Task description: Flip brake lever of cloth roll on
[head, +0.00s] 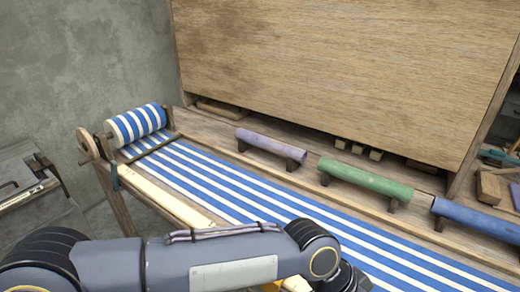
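The cloth roll (138,123), wound with blue and white striped cloth, sits at the far left end of the loom. A wooden wheel or crank (87,146) is at its near end. A small teal upright piece (115,177) on the frame below may be the brake lever; it is too small to tell its position. My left arm crosses the bottom of the view from the left, well short of the roll. Its gripper is out of sight, and my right gripper is not in view.
Striped cloth (240,190) stretches from the roll toward the lower right. Purple (270,145), green (365,178) and blue (475,218) rollers line its far side before a tall wooden panel (340,70). A dark grey bench or box (32,190) stands at left.

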